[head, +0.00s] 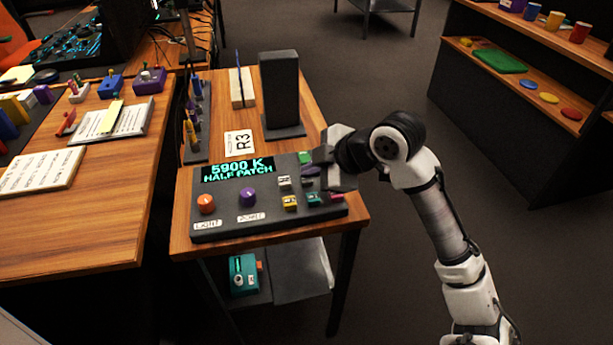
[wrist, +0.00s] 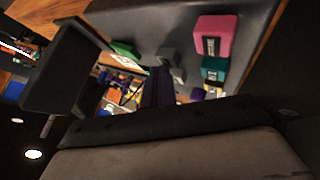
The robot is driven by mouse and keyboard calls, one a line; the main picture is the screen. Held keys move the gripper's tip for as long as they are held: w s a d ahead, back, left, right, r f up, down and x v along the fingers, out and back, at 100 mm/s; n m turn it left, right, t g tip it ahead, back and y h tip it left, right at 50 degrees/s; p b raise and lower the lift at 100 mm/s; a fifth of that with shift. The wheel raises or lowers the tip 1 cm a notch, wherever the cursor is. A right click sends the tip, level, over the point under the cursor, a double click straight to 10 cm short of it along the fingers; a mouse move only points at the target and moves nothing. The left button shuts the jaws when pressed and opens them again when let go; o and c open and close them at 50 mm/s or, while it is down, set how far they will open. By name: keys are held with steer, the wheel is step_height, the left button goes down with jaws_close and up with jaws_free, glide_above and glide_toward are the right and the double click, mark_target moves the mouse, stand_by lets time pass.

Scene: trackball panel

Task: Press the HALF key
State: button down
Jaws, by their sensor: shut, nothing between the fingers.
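The dark control panel (head: 222,222) lies on a small wooden table, with a lit display (head: 237,170) reading "5900 K" and "HALF PATCH". Small keys sit on its right half: grey-white (head: 284,182), yellow (head: 289,202), teal (head: 314,198) and green (head: 305,157). A pink key (wrist: 214,36) and the teal key (wrist: 214,68) show in the wrist view. The key labels are too small to read, so I cannot tell which is HALF. My gripper (head: 322,170) is shut and empty over the panel's right side, hiding part of it. Contact with a key cannot be told.
A black upright block (head: 281,90) stands behind the panel. An R3 card (head: 239,143) lies near it. Open floor is to the right of the table.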

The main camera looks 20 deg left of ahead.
mark_target(311, 180)
stand_by(0.3)
steer(key=shift+r+p, duration=0.65)
steer(key=shift+r, duration=0.2)
step_height(311, 180, up, 5)
steer(key=p, duration=0.4)
stand_by(0.6)
